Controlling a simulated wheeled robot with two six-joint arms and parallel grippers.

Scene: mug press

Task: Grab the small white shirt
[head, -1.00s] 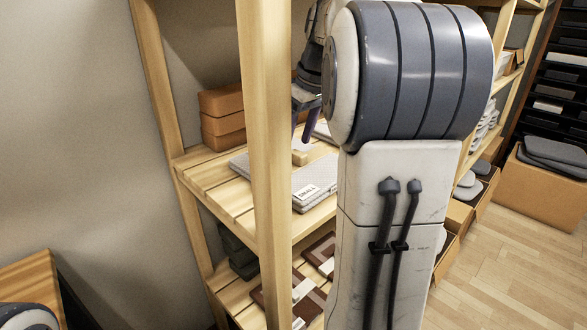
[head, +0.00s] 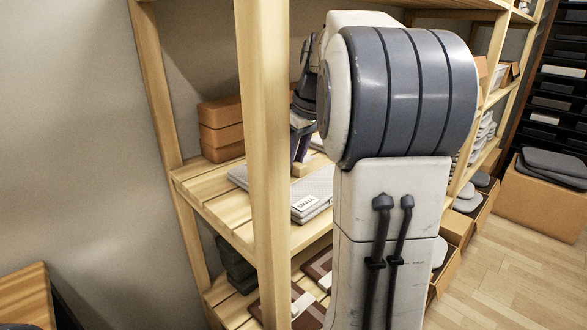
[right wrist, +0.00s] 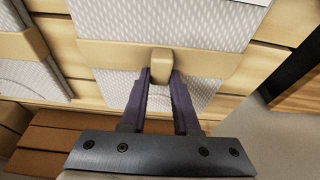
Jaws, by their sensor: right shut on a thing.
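The small white shirt (head: 318,184) lies folded on the middle wooden shelf, with a "SMALL" label (head: 306,203) at its front corner. In the right wrist view its pale textured cloth (right wrist: 170,22) has a tan band (right wrist: 105,56) across it, with a raised tan knob (right wrist: 161,62). My right gripper (head: 300,163) reaches down onto it from above, partly hidden by my own arm. In the right wrist view its dark fingers (right wrist: 160,78) are shut on the knob, one on each side. My left gripper is not in view.
A wooden post (head: 262,150) stands in front of the shelf. Brown boxes (head: 221,128) are stacked behind the shirt. Another banded white stack (right wrist: 30,82) lies beside it. Open cardboard boxes (head: 540,200) stand on the floor at right.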

